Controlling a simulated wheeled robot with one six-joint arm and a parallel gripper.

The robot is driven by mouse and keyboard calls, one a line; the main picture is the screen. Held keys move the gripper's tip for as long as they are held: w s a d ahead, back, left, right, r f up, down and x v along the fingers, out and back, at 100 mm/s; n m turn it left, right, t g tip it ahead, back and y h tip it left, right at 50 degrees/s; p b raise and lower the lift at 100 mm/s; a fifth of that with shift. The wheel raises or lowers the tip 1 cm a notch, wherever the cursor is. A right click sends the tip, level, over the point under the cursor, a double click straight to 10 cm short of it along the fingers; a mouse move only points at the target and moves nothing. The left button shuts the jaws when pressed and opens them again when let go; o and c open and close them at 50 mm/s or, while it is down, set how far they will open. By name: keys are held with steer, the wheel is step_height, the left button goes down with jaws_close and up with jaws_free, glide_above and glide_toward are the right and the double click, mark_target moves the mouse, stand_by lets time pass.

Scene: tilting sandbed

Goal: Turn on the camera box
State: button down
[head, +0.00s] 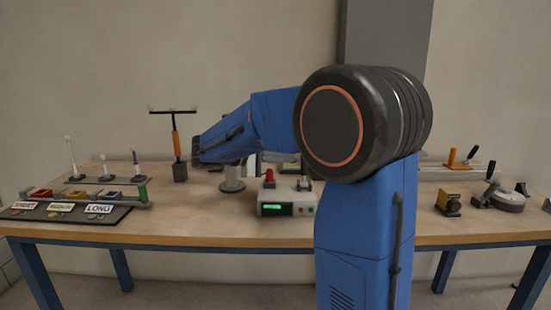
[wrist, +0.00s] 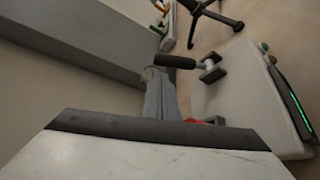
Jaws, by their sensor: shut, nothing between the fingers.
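The box (head: 287,209) with a green-lit display stands on the table's middle in the head view. On its top are a red knob (head: 269,178) at the left and a small lever switch (head: 304,184) at the right. In the wrist view its pale top (wrist: 235,85) fills the right, and the lever's black handle (wrist: 176,62) points left. The red knob is mostly hidden behind a grey and black part. My gripper (wrist: 157,76) is shut and empty, its fingertips close beside the handle's left end. I cannot tell whether they touch.
An upright orange-handled tool (head: 176,147) stands left of the box. A labelled tray (head: 66,213) lies at the table's left. A small yellow and black device (head: 448,203) and a round grey device (head: 505,198) lie at the right. The table's front strip is clear.

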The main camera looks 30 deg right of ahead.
steer(key=shift+x, duration=1.65)
steer(key=shift+s, duration=0.1)
